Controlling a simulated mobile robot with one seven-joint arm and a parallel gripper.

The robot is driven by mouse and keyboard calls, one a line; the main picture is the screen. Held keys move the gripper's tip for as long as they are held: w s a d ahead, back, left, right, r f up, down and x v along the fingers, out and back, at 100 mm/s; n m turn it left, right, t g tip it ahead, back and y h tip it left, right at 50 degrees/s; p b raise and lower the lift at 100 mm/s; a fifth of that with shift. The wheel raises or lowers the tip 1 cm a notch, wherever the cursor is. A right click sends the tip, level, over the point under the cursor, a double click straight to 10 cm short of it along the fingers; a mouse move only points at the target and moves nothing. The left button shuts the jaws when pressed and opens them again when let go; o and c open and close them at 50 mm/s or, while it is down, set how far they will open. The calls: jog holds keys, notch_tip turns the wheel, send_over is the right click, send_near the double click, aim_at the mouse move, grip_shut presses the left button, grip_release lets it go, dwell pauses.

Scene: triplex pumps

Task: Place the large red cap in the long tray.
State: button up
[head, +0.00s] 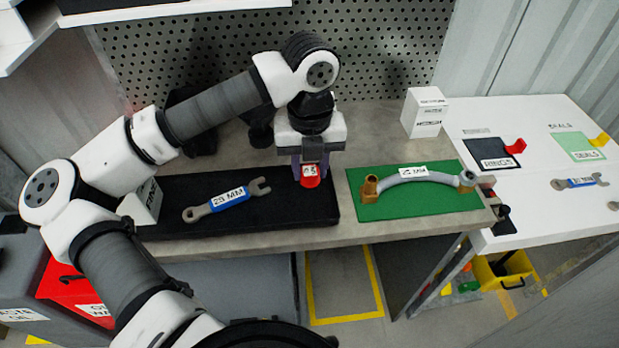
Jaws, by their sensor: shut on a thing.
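The red cap (309,181) has a white label with dark print and is between the fingers of my gripper (310,166). My gripper points down and is shut on the cap. Both are over the right end of a long black tray (280,215) on the bench. I cannot tell whether the cap touches the tray's surface. A grey wrench with a blue "25 MM" label (229,200) lies in the tray, left of the cap. The fingers partly hide the cap's upper part.
A green mat (416,206) with a curved grey hose (415,175) with brass ends lies to the right. A white box (424,112) stands behind it. A white labelled block (144,200) is at the tray's left end. A white table (540,130) with marked pads adjoins at right.

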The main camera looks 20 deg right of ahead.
aim_at(310, 174)
jog(key=shift+f, duration=2.35)
jog(key=shift+f, duration=0.15)
jog(key=o, duration=0.9)
notch_tip(310, 174, up, 12)
jog(key=shift+r+b, duration=0.15)
jog(key=shift+b, duration=0.7)
